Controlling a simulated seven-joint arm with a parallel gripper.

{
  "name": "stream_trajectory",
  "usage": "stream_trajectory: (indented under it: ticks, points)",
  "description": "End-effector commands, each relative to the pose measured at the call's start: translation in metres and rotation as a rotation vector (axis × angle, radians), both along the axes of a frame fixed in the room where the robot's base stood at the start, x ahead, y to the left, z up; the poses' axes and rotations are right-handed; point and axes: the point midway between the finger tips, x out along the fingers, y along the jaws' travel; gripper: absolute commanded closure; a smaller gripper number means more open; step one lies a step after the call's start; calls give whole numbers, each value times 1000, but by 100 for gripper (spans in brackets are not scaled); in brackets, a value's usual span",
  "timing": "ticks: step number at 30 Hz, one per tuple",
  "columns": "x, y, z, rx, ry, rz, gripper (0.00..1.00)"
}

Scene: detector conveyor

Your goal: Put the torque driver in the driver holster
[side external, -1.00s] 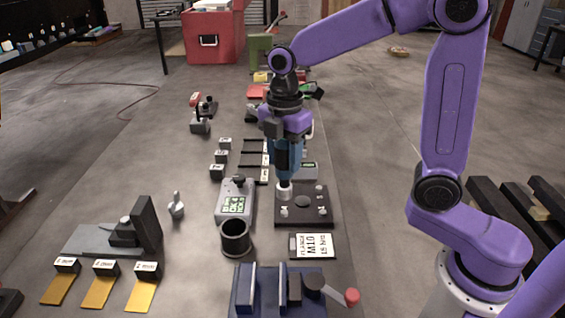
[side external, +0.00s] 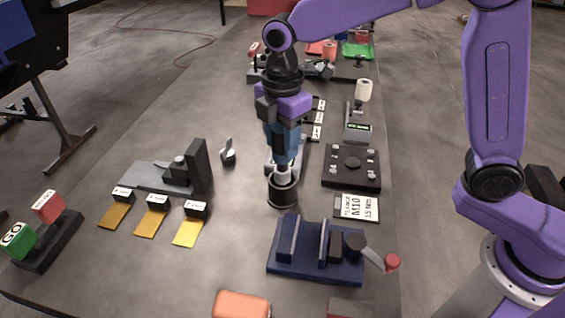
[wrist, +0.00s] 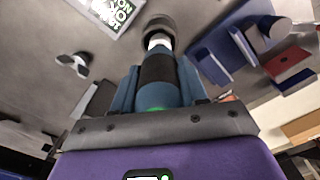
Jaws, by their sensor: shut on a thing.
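The torque driver (side external: 284,158) is blue with a dark band and a pale nose. It hangs nose down and looks about upright in the side view. My gripper (side external: 284,138) is shut on it, and the wrist view also shows the driver (wrist: 158,70) between the fingers. The driver holster (side external: 283,193) is a dark round cup on the table, directly under the driver. The pale nose is at the cup's mouth; I cannot tell how far it is inside. The holster's rim (wrist: 158,22) shows beyond the nose in the wrist view, its inside mostly hidden.
A blue fixture (side external: 315,262) with a red-knobbed lever stands close in front of the holster. A dark plate (side external: 351,178) and a white M10 card (side external: 356,207) lie to the right. A grey bracket (side external: 170,177) stands left. A grey device behind the holster is partly hidden.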

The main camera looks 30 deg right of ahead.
Motion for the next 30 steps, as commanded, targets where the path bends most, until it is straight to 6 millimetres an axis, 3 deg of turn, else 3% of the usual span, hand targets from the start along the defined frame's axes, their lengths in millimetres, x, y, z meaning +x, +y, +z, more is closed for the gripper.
stream_trajectory:
  ticks: [14,27,28,30]
  points:
    - [0,0,-47,0,0,0,100]
    - [1,0,-52,1,-3,0,100]
    - [0,0,-53,0,-1,0,54]
    - [0,0,-53,1,-1,0,32]
